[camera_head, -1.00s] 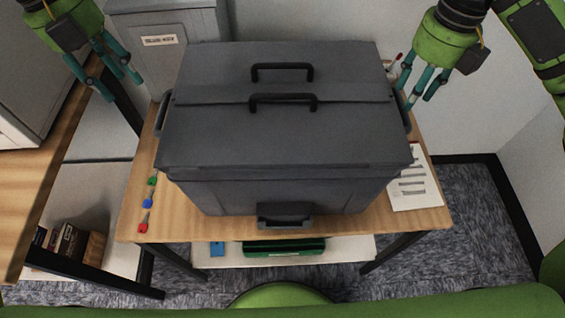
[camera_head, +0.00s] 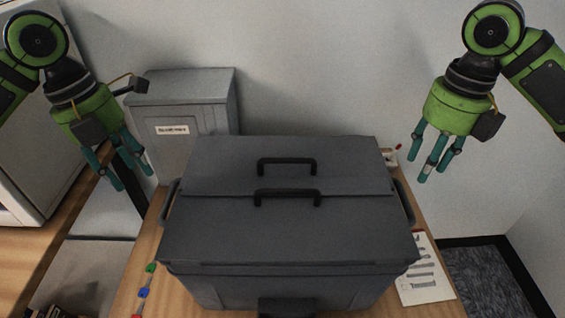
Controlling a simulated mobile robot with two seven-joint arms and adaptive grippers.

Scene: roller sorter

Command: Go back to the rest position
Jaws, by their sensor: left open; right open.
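My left gripper (camera_head: 121,172) is open and empty. It hangs in the air to the left of the large dark grey box, fingers pointing down. My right gripper (camera_head: 433,170) is also open and empty, above and to the right of the box. The grey box (camera_head: 290,228) has its two-part lid closed, with two black handles on top. It stands on a wooden table (camera_head: 139,262). Neither gripper appears to touch anything.
A grey cabinet with a label (camera_head: 188,108) stands behind the box. Small coloured items (camera_head: 145,292) lie at the table's left edge. A printed sheet (camera_head: 421,277) lies at the right. Another wooden table (camera_head: 28,258) is at the left. The wall area between my arms is clear.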

